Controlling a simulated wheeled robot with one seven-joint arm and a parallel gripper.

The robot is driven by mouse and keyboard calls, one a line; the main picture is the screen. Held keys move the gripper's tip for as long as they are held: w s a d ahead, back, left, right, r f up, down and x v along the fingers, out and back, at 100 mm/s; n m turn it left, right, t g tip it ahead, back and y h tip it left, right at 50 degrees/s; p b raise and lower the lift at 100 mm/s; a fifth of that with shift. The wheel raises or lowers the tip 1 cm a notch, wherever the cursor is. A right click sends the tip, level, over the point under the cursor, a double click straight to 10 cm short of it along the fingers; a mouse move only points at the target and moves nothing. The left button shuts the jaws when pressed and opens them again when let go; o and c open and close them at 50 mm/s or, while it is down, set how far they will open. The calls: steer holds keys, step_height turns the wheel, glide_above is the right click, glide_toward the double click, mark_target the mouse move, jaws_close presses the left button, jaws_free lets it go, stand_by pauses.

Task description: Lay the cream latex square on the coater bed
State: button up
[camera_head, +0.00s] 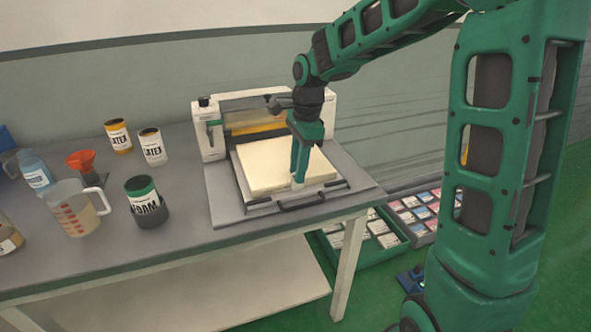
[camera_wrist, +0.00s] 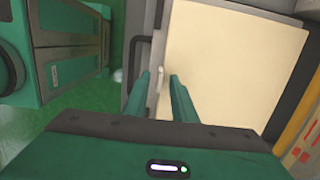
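The cream latex square (camera_head: 275,166) lies flat on the coater bed (camera_head: 258,209), whose front rim shows on the near side. The square also fills much of the wrist view (camera_wrist: 232,60). My gripper (camera_head: 298,183) points down at the front edge of the square, right of its middle. In the wrist view my gripper's two fingers (camera_wrist: 157,78) stand apart with a narrow gap and nothing clearly held between them. One finger is over the bed's rim and the other over the square's edge. Whether the fingertips touch the square cannot be told.
The coater's upright housing (camera_head: 211,140) stands behind the bed. A dark handle (camera_head: 313,200) runs along the bed's front. On the left of the table are a foam can (camera_head: 147,203), a measuring jug (camera_head: 75,211), latex cans (camera_head: 152,147) and an orange funnel (camera_head: 81,158). Crates (camera_head: 375,240) stand below.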

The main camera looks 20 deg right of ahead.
step_height(320, 180, up, 12)
steer(key=d, duration=0.1)
steer(key=s+d+f+n, duration=0.3)
steer(key=s+d+n, duration=0.1)
steer(key=s, duration=0.6)
steer(key=s+d+f+n, duration=0.3)
steer(key=s+d, duration=0.3)
steer(key=s, duration=0.5)
steer(key=s+d+f+n+h, duration=0.1)
steer(key=s+d+f+n, duration=0.3)
steer(key=s, duration=0.6)
steer(key=shift+s+d+n, duration=0.2)
steer(key=shift+d+n, duration=0.1)
steer(key=shift+d, duration=0.75)
steer(key=shift+w+f, duration=0.3)
steer(key=shift+w, duration=0.3)
